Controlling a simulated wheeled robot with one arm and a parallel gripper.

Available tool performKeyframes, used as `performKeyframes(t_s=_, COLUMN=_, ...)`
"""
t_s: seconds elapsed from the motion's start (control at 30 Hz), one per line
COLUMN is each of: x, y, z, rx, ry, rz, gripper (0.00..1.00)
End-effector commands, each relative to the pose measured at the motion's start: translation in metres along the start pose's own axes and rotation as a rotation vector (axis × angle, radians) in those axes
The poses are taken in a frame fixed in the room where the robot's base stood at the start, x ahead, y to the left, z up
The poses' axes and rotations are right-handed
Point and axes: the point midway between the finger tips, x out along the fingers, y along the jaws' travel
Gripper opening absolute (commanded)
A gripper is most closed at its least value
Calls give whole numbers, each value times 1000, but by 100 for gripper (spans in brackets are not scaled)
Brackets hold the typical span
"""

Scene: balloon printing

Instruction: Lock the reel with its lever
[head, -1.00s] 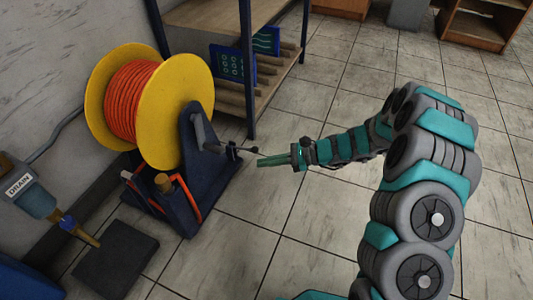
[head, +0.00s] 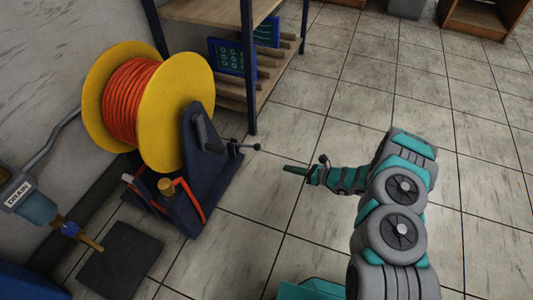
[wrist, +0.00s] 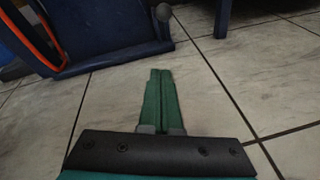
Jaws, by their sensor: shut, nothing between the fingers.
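The reel has yellow flanges (head: 178,120) and a wound orange hose (head: 124,103). It sits on a dark blue stand (head: 200,170). A grey crank arm (head: 206,138) is on the stand's right side. A thin dark lever with a round knob (head: 257,146) sticks out to the right, roughly level. A round knob also shows at the top of the wrist view (wrist: 163,13). My gripper (head: 286,168) is shut and empty, right of and slightly below the knob in the head view, apart from it. Its green fingers lie together in the wrist view (wrist: 160,75).
A metal shelf (head: 250,70) with a blue panel stands behind the reel. A drain fitting (head: 35,202) and a dark floor plate (head: 120,262) are at the lower left. The tiled floor (head: 350,110) around my arm is clear.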

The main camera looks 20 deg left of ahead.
Motion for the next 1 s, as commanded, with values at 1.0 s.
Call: performKeyframes(t_s=1.0, x=103, y=-1, z=11, rx=-4, ry=-3, rz=0, gripper=0)
